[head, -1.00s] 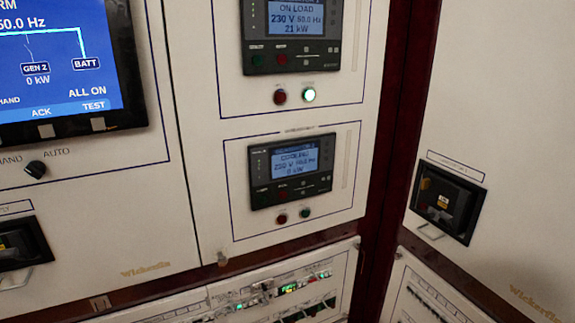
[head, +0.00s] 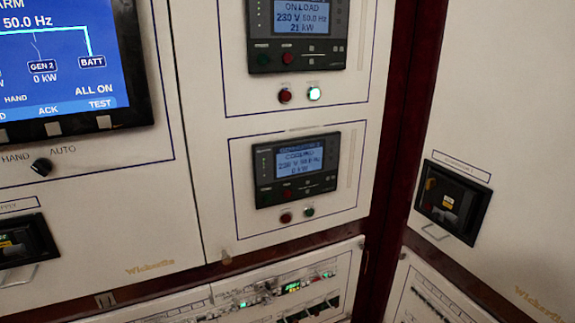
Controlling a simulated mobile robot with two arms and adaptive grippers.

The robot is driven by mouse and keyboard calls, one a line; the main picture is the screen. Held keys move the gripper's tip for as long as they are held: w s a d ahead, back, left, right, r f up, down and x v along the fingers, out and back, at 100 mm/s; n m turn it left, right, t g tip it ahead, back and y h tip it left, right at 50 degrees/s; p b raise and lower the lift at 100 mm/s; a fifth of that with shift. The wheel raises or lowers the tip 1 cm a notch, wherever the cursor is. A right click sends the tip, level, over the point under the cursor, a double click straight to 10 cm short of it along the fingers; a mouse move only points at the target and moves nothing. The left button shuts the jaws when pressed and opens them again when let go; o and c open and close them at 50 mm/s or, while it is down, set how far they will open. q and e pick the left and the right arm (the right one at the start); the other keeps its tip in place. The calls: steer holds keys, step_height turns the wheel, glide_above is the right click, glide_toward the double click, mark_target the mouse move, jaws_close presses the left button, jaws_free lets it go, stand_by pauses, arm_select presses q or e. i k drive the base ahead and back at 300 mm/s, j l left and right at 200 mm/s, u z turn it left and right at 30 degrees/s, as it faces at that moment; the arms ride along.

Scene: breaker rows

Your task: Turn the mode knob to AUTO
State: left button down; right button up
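The mode knob (head: 41,167) is a small black rotary knob on the cream panel at the left of the head view, below the large blue screen (head: 60,60). The label HAND stands to its upper left and AUTO to its upper right. Its pointer is too small and dark to read for sure. The screen shows 50.0 Hz, GEN 2 at 0 kW, BATT, and the words HAND, ACK, ALL ON and TEST. Neither of my grippers is in view, and nothing touches the knob.
Two controllers stand right of the knob: the upper (head: 296,35) reads ON LOAD, the lower (head: 297,169) COOLING. Breaker handles sit in black recesses at lower left (head: 25,242) and right (head: 452,203). Breaker rows (head: 270,296) run along the bottom. The space before the panels looks clear.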

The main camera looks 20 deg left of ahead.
mark_target(43, 167)
steer(key=u, duration=0.4)
steer(key=l+u, duration=0.1)
steer(key=u, duration=1.1)
steer(key=l+u, duration=0.1)
steer(key=u, duration=0.3)
